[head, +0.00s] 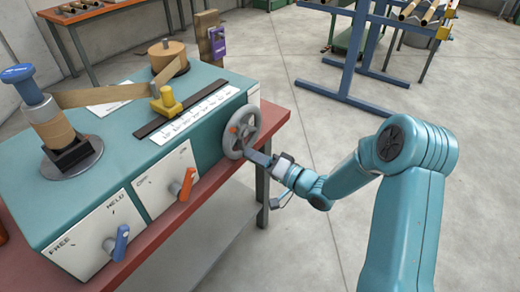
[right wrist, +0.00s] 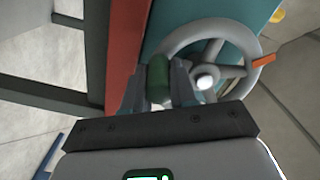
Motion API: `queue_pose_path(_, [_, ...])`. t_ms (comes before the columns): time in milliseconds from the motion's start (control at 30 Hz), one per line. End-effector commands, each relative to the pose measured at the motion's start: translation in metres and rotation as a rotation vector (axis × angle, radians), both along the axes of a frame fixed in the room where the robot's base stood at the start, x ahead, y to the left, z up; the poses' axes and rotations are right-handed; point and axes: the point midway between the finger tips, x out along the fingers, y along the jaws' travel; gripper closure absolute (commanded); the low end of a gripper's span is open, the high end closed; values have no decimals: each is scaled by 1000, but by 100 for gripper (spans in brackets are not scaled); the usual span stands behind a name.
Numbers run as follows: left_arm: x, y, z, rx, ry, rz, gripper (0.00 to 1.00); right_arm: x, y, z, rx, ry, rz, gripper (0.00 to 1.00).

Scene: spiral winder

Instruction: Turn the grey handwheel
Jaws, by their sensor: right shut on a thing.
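The grey handwheel (head: 243,131) is on the right end of the teal winder (head: 120,190), with an orange mark on its rim. It also shows in the right wrist view (right wrist: 232,71), with its spokes and a bright hub. A dark green handle (right wrist: 158,76) stands at the wheel's near side there. My right gripper (head: 263,158) is at the lower right of the wheel in the head view. Its two fingers (right wrist: 157,88) are shut on the green handle, one on each side. The handle is mostly hidden in the head view. My left gripper is not in view.
The winder stands on a red bench (head: 276,118). Its top has spools, a tan strip (head: 105,95) and a yellow knob (head: 166,101). Blue (head: 122,242) and orange (head: 184,186) levers are on its front. A blue rack (head: 360,60) stands behind. The floor right of the bench is clear.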

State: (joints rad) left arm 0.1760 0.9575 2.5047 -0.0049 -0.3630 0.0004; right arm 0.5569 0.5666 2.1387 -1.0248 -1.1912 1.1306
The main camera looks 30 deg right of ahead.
Motion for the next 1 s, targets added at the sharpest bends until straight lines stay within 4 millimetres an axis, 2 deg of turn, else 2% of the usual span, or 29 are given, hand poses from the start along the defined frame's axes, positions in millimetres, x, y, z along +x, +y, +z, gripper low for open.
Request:
queue_pose_path(100, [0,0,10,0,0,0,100,-3,6,6,104,40,-3,100])
queue_pose_path(500, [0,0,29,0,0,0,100,-9,22,12,385,156,-5,100])
queue_pose_path(1000, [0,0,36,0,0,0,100,-12,29,15,516,209,-6,100])
